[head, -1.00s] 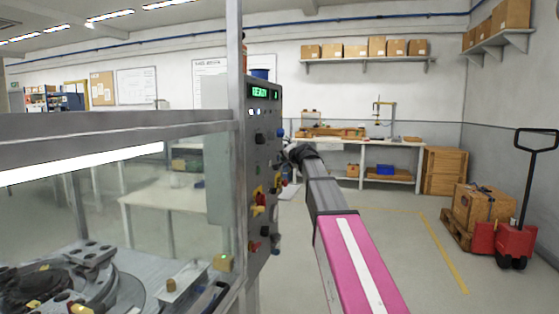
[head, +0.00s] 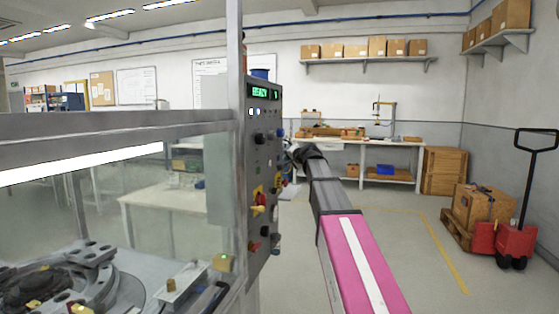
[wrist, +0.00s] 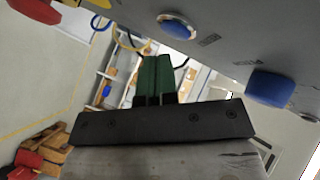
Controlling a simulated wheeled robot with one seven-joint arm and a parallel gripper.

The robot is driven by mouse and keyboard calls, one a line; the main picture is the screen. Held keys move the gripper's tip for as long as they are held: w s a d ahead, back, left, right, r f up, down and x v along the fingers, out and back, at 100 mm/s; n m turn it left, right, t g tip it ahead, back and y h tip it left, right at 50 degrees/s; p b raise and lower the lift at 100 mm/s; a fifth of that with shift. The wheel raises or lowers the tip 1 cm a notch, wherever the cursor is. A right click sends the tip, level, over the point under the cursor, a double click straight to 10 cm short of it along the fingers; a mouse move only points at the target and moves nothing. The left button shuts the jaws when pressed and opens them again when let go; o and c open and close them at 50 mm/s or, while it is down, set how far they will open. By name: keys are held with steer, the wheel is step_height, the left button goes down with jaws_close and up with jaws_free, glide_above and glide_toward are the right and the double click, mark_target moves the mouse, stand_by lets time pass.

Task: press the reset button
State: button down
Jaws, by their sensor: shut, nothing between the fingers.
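A grey control panel (head: 262,165) stands at the corner of the glazed enclosure, with a green lit display (head: 264,91) that seems to read READY. In the wrist view the panel face (wrist: 225,50) is tilted across the upper right. It carries a round blue button (wrist: 176,26) in a pale collar and a blue knob (wrist: 271,88). Their small labels are too unclear to read, so I cannot tell which is reset. My gripper (wrist: 157,62) has green fingers, closed and empty. They show apart from both blue controls in the picture. In the head view the fingertips are not clearly visible.
A yellow control (head: 258,205) and red ones stick out from the panel. The enclosure (head: 120,127) with the ring track (head: 90,275) fills the left. A workbench (head: 360,142) and pallet jack (head: 515,245) stand farther off. The floor to the right is mostly clear.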

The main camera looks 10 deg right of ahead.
steer(key=d, duration=0.1)
steer(key=s+d, duration=0.1)
steer(key=d, duration=0.1)
steer(key=s+d, duration=0.1)
steer(key=shift+d, duration=0.3)
stand_by(0.6)
steer(key=s+a+f+n+g+h, duration=0.1)
steer(key=s+f+g, duration=0.3)
steer(key=f, duration=0.7)
steer(key=s+a+f+n+g+h, duration=0.1)
steer(key=s+f+n, duration=0.1)
steer(key=s+f, duration=0.65)
steer(key=s+a+f+n+g, duration=0.1)
steer(key=s+a+f+g, duration=0.15)
steer(key=f, duration=1.15)
steer(key=s+d+f+n+g+h, duration=0.1)
steer(key=s+f+g+h, duration=0.1)
steer(key=s+f, duration=0.7)
steer(key=s+d+f+n+g+h, duration=0.1)
steer(key=s+f+g, duration=0.3)
steer(key=s+f, duration=0.5)
steer(key=s+n+h, duration=0.1)
steer(key=s, duration=0.4)
steer(key=shift+s+d+f+g, duration=0.15)
steer(key=shift+d+f+g, duration=0.1)
steer(key=shift+f+g, duration=0.15)
